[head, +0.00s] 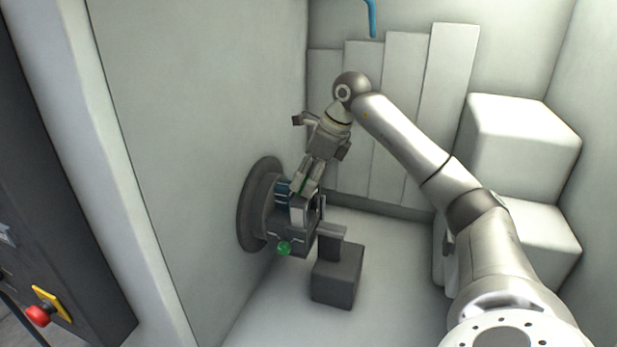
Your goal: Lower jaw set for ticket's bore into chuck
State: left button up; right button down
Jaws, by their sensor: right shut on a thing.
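The chuck (247,212) is a dark round disc on the left wall of the enclosure, seen nearly edge-on. My right gripper (303,187) reaches down from the upper right, just to the right of the chuck. It is shut on a grey metal piece, which I take to be the jaw set (298,210), at the chuck's front. Teal parts show between this piece and the chuck. I cannot tell whether the piece is seated or only close to it. My left gripper and the ticket are not in view.
A green ball-ended knob (284,248) sits below the chuck front. A dark grey block (337,274) with an upright stands just right of it. A white stepped housing (522,140) and tall panels (400,100) are behind. A red stop button (38,315) is at lower left.

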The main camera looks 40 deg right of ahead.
jog(key=shift+f+b, duration=0.35)
jog(key=shift+f, duration=0.15)
dwell(0.3)
jog(key=c, duration=0.6)
grip_release()
jog(key=shift+o, duration=0.2)
jog(key=v, duration=1.2)
jog(key=shift+r, duration=0.1)
notch_tip(320, 180, up, 7)
jog(key=p, duration=0.8)
